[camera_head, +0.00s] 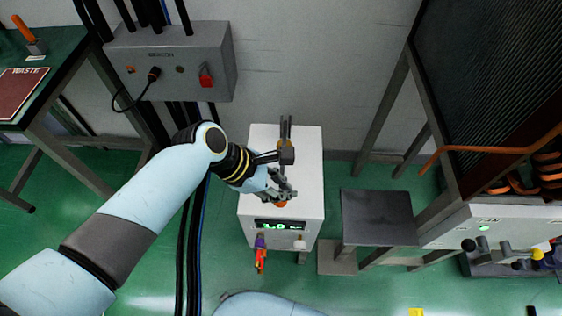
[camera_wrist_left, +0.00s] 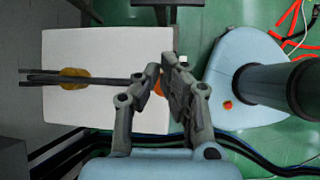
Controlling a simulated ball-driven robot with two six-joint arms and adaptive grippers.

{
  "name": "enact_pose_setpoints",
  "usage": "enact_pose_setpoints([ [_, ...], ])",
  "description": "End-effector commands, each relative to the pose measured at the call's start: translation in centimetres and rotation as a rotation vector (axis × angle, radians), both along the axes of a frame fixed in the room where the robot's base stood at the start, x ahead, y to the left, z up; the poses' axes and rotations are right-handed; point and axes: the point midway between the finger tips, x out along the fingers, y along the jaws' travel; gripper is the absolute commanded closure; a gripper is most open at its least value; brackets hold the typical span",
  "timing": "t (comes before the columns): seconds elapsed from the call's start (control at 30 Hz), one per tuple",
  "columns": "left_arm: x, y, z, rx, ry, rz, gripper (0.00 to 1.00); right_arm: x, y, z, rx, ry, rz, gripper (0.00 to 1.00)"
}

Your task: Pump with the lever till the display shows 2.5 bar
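The white pump box (camera_head: 311,180) stands on the floor, and its front display (camera_head: 279,225) reads 1.0 bar in green. The dark lever (camera_wrist_left: 115,80) runs across the box top from a brownish pivot (camera_wrist_left: 75,78). Its orange end (camera_wrist_left: 159,86) shows between the fingers of my left gripper (camera_wrist_left: 159,68). In the head view my left gripper (camera_head: 283,191) is over the front part of the box top, close above the orange end. The fingertips are near each other with a narrow gap; whether they grip the lever is unclear. My right gripper is not in view.
A grey wall box (camera_head: 170,60) with cables hangs behind left. Red and white fittings (camera_head: 260,258) stick out of the pump's front. A dark-topped stand (camera_head: 378,218) is close on the right. A green table (camera_head: 60,55) stands far left. Green floor is open in front.

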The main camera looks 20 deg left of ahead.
Motion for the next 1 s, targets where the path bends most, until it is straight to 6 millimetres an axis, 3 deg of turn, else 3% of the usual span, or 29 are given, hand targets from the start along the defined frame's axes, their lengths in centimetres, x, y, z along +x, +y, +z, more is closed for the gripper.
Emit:
enact_pose_setpoints([
  [1.0,2.5,0.7,5.8,0.001,-0.001,0.000,1.00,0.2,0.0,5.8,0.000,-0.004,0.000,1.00],
])
